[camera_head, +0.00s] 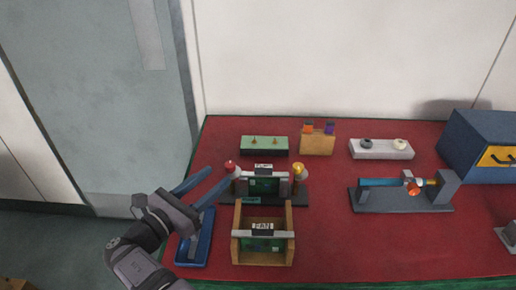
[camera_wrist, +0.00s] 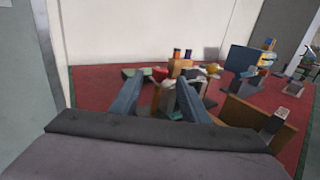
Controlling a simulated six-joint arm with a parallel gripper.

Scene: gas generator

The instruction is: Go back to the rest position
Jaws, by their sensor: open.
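My gripper (camera_head: 205,184) is at the left side of the red table in the head view, with its two blue-grey fingers spread apart and nothing between them. It appears raised over the table's left edge, near a blue tray-like piece (camera_head: 193,250). In the wrist view my gripper (camera_wrist: 165,96) also shows open, fingers pointing toward the objects on the table. A dark stand with a green module (camera_head: 263,184), a red knob (camera_head: 230,167) and a yellow knob (camera_head: 298,169) is just right of the fingertips. I cannot tell the exact height of the fingers.
A wooden holder (camera_head: 237,248) with a green board stands at the front. Behind are a green block (camera_head: 264,146), a wooden block (camera_head: 317,144) and a white block (camera_head: 381,149). A grey fixture with a blue cylinder (camera_head: 380,182) and a blue box (camera_head: 480,140) are right. The front right is mostly clear.

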